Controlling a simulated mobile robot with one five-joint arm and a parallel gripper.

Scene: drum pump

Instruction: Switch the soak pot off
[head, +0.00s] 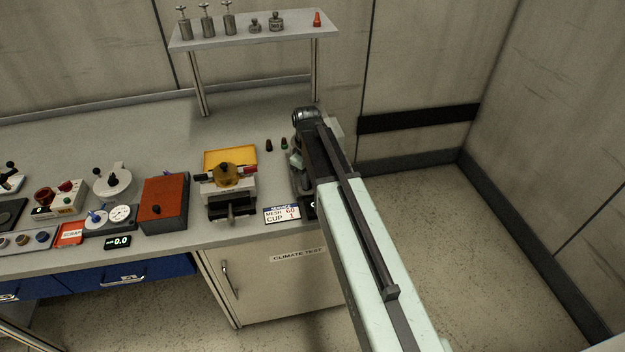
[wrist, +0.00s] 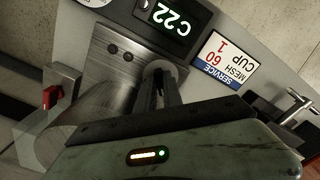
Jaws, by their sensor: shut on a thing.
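The soak pot's brushed-metal housing (wrist: 112,48) fills the middle left of the wrist view. A dark display (wrist: 168,18) beside it shows a C and 22. My gripper (wrist: 165,88) has its dark fingers close together at a pale round knob (wrist: 157,70) on the housing and is shut on it. The fingers hide part of the knob, so its setting cannot be told. A red part (wrist: 50,97) like a switch sits left of the housing. In the head view my arm covers most of the pot.
A service label (head: 282,214) reading mesh 60, cup 1 lies by the bench's front edge. Left of it stand a clamp-like device with an orange plate (head: 229,159) and a red-brown box (head: 163,203). A shelf (head: 255,39) stands behind. Floor right of the bench is clear.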

